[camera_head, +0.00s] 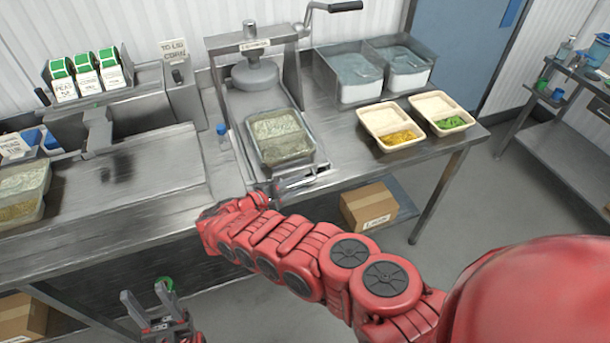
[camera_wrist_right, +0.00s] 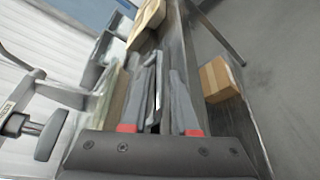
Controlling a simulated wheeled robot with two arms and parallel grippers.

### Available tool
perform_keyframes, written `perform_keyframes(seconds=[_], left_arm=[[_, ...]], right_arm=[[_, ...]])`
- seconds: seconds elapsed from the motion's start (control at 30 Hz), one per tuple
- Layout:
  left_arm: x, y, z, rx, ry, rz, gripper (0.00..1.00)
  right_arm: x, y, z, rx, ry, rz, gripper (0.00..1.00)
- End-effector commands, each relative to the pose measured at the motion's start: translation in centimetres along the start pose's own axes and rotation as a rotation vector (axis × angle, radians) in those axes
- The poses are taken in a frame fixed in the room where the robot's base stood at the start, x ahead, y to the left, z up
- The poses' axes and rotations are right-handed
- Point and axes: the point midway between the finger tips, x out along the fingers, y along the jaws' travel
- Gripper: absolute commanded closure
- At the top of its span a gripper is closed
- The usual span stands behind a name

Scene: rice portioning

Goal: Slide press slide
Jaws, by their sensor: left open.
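The press (camera_head: 251,72) stands at the back middle of the steel table, its lever handle (camera_head: 345,6) out to the upper right. Its round plate (camera_head: 254,76) is raised behind a tray with clear film over it (camera_head: 280,138), which sits on the slide (camera_head: 250,152). My right gripper (camera_head: 288,187) is at the slide's front handle (camera_head: 314,179). In the right wrist view its fingers (camera_wrist_right: 163,85) lie on both sides of a thin bright bar; whether they grip it is unclear. My left gripper (camera_head: 147,300) is open and empty, low in front of the table.
Two steel bins (camera_head: 352,85) stand behind two food trays, one yellow (camera_head: 390,124) and one green (camera_head: 441,112). Another filled tray (camera_head: 22,192) is at the far left. A small blue-capped bottle (camera_head: 222,137) stands left of the slide. A cardboard box (camera_head: 368,206) is below.

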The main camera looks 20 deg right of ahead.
Motion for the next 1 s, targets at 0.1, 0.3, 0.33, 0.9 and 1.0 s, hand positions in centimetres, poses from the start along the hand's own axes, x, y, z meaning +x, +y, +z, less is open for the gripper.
perform_keyframes(seconds=[0.1, 0.3, 0.33, 0.9, 1.0], left_arm=[[0.4, 0.0, -0.1, 0.0, 0.0, 0.0, 0.5], [0.5, 0.0, -0.1, 0.0, 0.0, 0.0, 0.5], [0.5, 0.0, -0.1, 0.0, 0.0, 0.0, 0.5], [0.5, 0.0, -0.1, 0.0, 0.0, 0.0, 0.5], [0.5, 0.0, -0.1, 0.0, 0.0, 0.0, 0.5]], right_arm=[[1.8, 0.1, -0.1, 0.002, 0.002, -0.002, 0.73], [3.1, 0.0, -0.1, 0.002, 0.001, -0.001, 0.73], [3.1, 0.0, -0.1, 0.002, 0.001, -0.001, 0.73], [3.1, 0.0, -0.1, 0.002, 0.003, -0.001, 1.0], [3.1, 0.0, -0.1, 0.002, 0.003, -0.001, 1.0]])
